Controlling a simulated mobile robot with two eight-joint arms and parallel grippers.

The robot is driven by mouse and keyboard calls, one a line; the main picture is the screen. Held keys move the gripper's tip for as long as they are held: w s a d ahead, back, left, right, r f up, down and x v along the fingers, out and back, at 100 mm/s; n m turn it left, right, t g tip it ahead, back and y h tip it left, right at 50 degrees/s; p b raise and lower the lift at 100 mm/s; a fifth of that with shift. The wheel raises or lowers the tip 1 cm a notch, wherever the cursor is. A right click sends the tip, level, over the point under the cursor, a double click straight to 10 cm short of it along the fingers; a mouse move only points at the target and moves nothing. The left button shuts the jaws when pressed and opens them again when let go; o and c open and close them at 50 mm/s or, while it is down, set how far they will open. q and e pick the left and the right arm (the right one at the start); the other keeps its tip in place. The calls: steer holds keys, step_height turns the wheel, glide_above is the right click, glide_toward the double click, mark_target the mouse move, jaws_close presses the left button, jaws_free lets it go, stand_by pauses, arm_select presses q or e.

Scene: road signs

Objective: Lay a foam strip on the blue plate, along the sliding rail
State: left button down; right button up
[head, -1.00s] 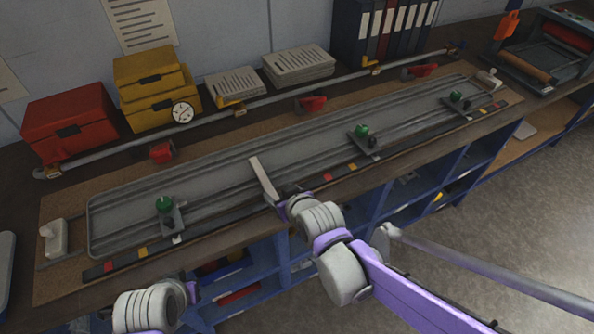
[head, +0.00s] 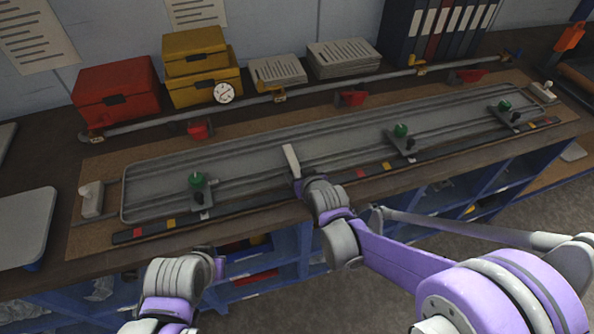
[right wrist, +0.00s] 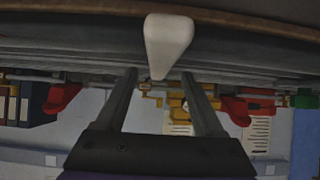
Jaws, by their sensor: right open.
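A long grey plate (head: 250,160) with lengthwise rails lies on the bench; it does not look clearly blue. A white strip-like piece (head: 291,160) shows near the plate's front edge, at its middle. I cannot tell whether it is the foam strip or how it rests. My right gripper (head: 298,186) is at its near end. In the right wrist view the white piece (right wrist: 168,42) shows just beyond the open fingers of the right gripper (right wrist: 160,82), not clearly between them. My left gripper (head: 217,260) is low in front of the bench, its fingers unclear.
Green-knobbed clamps (head: 197,181) stand along the plate's front rail. A dark bar with coloured marks (head: 340,180) runs along the front. A rod (head: 320,90), red box (head: 115,90), yellow boxes (head: 200,70) and papers are behind. A pale board (head: 25,222) lies left.

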steer(key=shift+x, duration=0.85)
steer(key=shift+c, duration=0.2)
jaws_close()
steer(key=shift+r, duration=0.1)
